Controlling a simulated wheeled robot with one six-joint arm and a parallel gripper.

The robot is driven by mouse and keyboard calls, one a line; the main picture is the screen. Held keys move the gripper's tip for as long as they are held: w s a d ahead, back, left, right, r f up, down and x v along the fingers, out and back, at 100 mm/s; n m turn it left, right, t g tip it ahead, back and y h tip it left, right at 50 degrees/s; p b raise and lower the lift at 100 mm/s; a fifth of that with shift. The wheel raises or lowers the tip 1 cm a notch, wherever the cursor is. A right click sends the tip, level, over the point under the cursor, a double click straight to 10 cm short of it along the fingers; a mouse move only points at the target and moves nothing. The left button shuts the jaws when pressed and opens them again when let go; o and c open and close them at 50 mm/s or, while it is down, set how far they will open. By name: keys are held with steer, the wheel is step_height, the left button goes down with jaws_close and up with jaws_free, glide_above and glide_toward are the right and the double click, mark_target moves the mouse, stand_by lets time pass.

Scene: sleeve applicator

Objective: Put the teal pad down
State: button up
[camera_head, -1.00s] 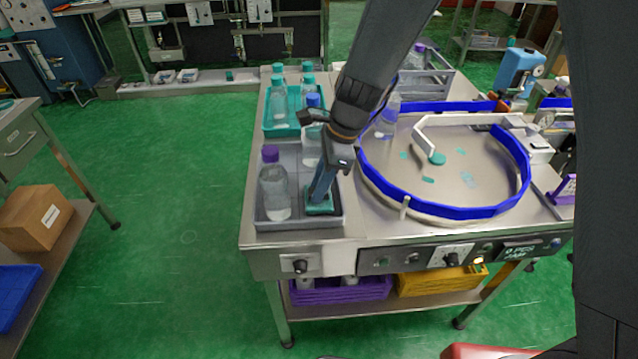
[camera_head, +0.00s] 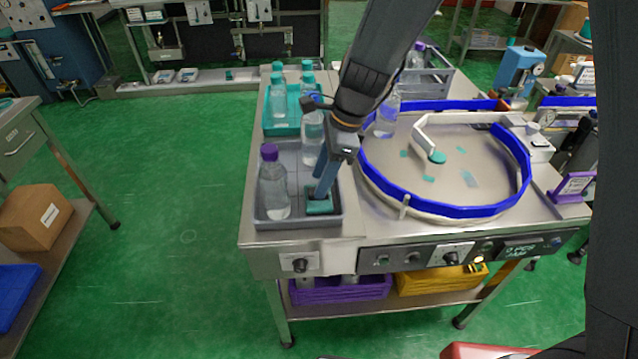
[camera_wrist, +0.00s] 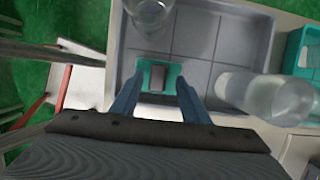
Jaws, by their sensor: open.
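The teal pad (camera_head: 320,206) lies flat in the front right corner of the grey tray (camera_head: 276,224). In the wrist view the pad (camera_wrist: 175,70) has a small grey block (camera_wrist: 158,77) standing on top. My gripper (camera_head: 320,187) points down over the pad. Its two blue-grey fingers are spread, and in the wrist view the gripper (camera_wrist: 158,103) has one finger on each side of the block with a gap to it. It holds nothing. Whether the fingertips touch the pad cannot be told.
A purple-capped bottle (camera_head: 273,185) stands left of the pad in the tray. Another bottle (camera_head: 312,140) stands behind my gripper. A teal tray (camera_head: 283,129) with several bottles is farther back. A blue-rimmed round table (camera_head: 440,212) is on the right.

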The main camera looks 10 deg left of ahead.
steer(key=s+b+v, duration=0.1)
steer(key=v, duration=0.9)
steer(key=s+d+f+n+h, duration=0.1)
steer(key=s+d+f+n, duration=0.1)
steer(key=d+n, duration=0.3)
steer(key=s+d+f+n+t+h, duration=0.1)
steer(key=s+d+n, duration=0.3)
steer(key=d, duration=0.7)
steer(key=s+d+f+n+t+h, duration=0.1)
steer(key=s+d+f+n, duration=0.2)
steer(key=d+n, duration=0.3)
steer(key=d, duration=0.2)
steer(key=shift+d+f, duration=0.3)
steer(key=shift+f, duration=0.05)
